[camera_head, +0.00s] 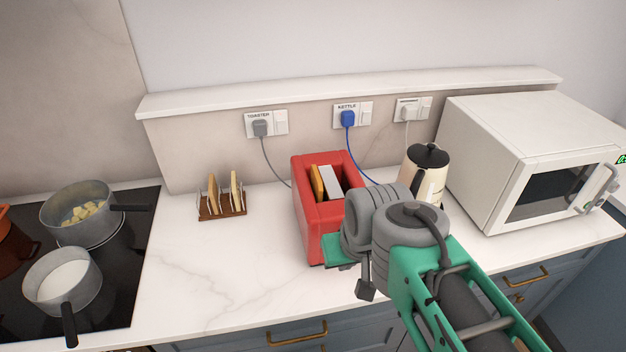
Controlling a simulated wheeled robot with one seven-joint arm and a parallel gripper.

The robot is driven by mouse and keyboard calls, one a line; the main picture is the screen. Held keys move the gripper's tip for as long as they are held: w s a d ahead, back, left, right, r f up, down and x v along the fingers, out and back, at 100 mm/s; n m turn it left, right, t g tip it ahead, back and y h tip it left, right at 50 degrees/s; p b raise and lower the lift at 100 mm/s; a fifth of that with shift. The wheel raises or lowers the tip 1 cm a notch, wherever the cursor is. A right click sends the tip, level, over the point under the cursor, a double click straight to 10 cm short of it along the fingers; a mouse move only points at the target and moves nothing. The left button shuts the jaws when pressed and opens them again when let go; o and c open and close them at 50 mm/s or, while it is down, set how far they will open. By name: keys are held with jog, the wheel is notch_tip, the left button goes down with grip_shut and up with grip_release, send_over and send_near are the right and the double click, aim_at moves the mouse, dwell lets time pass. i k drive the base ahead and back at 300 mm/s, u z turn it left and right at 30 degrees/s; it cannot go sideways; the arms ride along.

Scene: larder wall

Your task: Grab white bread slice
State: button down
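The red toaster (308,225) stands on the counter, open at the top. A golden-brown slice (317,181) and a pale whitish slab (331,182), which looks like a white bread slice, stick up from it side by side. A wooden rack (222,213) to the left holds a browner slice (212,194) and a paler slice (235,191), both upright. My green and grey arm covers the toaster's right front side. A small dark block hangs below my wrist. I cannot make out my gripper's fingertips or anything held in them.
A cream kettle (428,175) stands behind my arm, and a white microwave (490,165) is at the right. Two pots, one with yellow chunks (85,212) and one with white contents (64,282), sit on the black hob at the left. The counter (220,275) before the rack is clear.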

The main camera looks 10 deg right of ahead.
aim_at(316, 185)
jog(key=z, duration=0.1)
jog(key=k, duration=1.05)
jog(key=u, duration=1.15)
jog(key=i, duration=1.15)
jog(key=z, duration=0.5)
